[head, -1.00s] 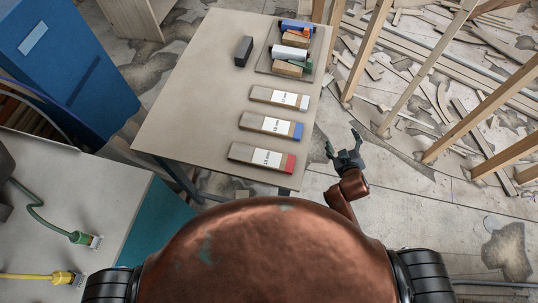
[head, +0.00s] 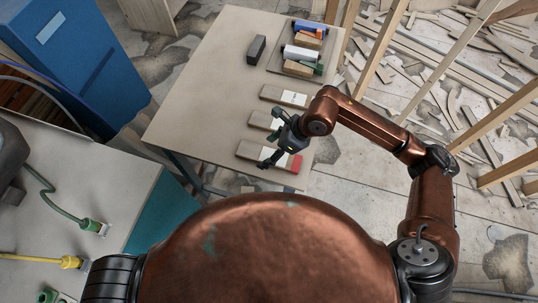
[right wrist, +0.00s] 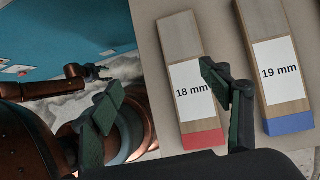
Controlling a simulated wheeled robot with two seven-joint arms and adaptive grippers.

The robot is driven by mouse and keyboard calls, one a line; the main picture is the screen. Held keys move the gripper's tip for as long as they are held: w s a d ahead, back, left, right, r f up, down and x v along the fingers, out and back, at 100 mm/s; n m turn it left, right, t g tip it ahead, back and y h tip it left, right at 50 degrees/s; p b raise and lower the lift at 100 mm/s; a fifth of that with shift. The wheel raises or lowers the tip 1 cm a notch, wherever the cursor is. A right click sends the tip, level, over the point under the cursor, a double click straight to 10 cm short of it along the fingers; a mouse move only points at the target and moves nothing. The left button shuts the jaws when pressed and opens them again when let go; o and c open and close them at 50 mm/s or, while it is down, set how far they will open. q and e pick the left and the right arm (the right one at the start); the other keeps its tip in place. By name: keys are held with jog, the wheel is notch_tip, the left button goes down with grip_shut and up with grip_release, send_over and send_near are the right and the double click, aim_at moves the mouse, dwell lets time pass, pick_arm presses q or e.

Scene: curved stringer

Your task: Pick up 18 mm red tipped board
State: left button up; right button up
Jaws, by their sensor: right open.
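The 18 mm red tipped board (head: 254,150) lies flat on the table near its front right corner, partly hidden by my right gripper. In the right wrist view the board (right wrist: 188,75) shows its white "18 mm" label and red end. My right gripper (head: 269,139) is open and empty over the board. In the right wrist view its fingers (right wrist: 161,82) are spread, with the right fingertip overlapping the board's right edge; contact cannot be told. A small dark gripper (right wrist: 95,72) on a copper arm, seemingly my left one, shows there; its jaw state is unclear.
The blue tipped 19 mm board (right wrist: 275,70) lies beside the red one. A third labelled board (head: 284,96) lies farther back. A tray (head: 277,66) holds several blocks and rolls, with a dark block (head: 257,49) beside it. Bare table (head: 205,100) is free on the left.

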aim_at(269, 155)
jog(key=shift+t+h, duration=0.3)
jog(key=shift+h, duration=0.6)
jog(key=w+d, duration=0.1)
jog(key=w+d+f, duration=0.1)
jog(key=d, duration=0.1)
jog(key=shift+d+f, duration=0.15)
jog(key=shift+d, duration=0.05)
jog(key=shift+x, duration=0.85)
jog(key=p+x, duration=0.1)
jog(key=x, duration=0.5)
jog(key=shift+d, duration=0.1)
jog(key=c, duration=1.4)
jog(key=shift+c, duration=0.2)
